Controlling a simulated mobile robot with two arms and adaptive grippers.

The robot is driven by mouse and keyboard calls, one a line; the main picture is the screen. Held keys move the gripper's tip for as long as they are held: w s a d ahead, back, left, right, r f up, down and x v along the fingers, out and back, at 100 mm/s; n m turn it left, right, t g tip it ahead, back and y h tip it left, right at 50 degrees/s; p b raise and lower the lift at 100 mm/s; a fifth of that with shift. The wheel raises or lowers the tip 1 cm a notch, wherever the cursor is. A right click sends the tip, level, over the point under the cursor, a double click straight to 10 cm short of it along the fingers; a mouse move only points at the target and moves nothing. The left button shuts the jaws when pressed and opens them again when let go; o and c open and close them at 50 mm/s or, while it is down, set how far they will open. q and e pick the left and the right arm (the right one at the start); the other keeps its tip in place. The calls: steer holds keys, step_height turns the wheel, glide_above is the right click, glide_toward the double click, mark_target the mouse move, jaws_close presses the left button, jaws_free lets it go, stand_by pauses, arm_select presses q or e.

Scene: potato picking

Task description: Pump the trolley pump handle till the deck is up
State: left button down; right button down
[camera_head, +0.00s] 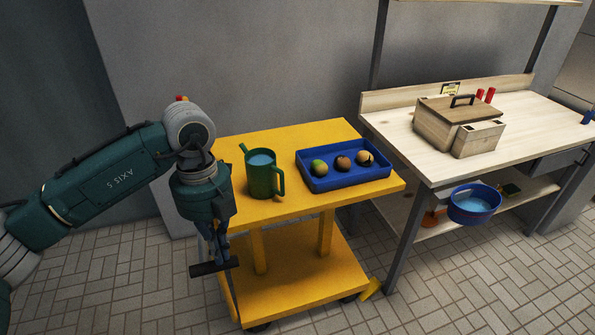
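The yellow trolley (297,285) stands at the middle, its deck (300,205) held on posts above a lower yellow base. The pump handle (200,270) is a dark crossbar on a thin rod at the trolley's left end. My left gripper (219,262) points down from above, its fingers close together at the crossbar and seemingly shut on it; the arm hides part of the deck's left edge. My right gripper is not in view.
A green jug (262,178) with blue liquid and a blue tray (345,180) holding three potatoes stand on the deck. To the right, a wooden bench (400,140) carries a lidded box (437,125); a blue basin (473,207) sits below. Tiled floor is clear in front.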

arm_select(q)
steer(key=shift+s+a+f+b, duration=0.15)
steer(key=shift+s+f+b, duration=0.1)
steer(key=shift+f, duration=0.2)
steer(key=shift+s+a+f+b, duration=0.15)
steer(key=shift+s+f, duration=0.05)
steer(key=shift+f, duration=0.25)
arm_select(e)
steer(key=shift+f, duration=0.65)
